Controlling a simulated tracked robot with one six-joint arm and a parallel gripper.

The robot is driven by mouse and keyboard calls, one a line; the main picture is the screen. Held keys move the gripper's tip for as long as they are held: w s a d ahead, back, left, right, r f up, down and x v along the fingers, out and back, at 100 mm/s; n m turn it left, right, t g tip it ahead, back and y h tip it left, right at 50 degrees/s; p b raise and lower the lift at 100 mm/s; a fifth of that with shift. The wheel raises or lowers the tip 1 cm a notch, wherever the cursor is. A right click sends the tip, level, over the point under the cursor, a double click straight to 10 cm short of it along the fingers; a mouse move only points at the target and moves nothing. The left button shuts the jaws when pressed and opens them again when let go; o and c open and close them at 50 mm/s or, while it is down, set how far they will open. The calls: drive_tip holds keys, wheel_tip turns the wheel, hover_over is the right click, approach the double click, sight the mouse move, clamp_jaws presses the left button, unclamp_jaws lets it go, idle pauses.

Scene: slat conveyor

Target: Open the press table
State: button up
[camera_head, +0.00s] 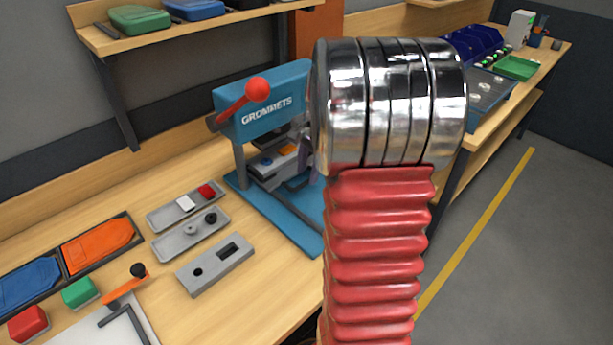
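The blue press (262,104) marked GROMMETS stands on the wooden bench, with a red-knobbed lever (257,90) on its upper left side. Under its head is a grey press table (268,172) with small blue and orange parts above it. Its right side is hidden behind my arm. I cannot tell how far out the table sits. My red and chrome arm rises in front of the press. A grey piece at the arm's left edge, beside the press, may be part of my gripper; the fingertips are hidden, so its opening and any contact cannot be seen.
Grey trays (190,235) and a slotted grey block (214,265) lie left of the press. Orange and blue panels (98,245), red and green blocks and an orange-handled fixture (125,290) are at lower left. A shelf (190,30) hangs above. Open floor lies right.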

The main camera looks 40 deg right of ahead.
drive_tip(key=shift+w+f, duration=0.25)
drive_tip(key=shift+f, duration=0.95)
drive_tip(key=shift+c, duration=0.2)
clamp_jaws()
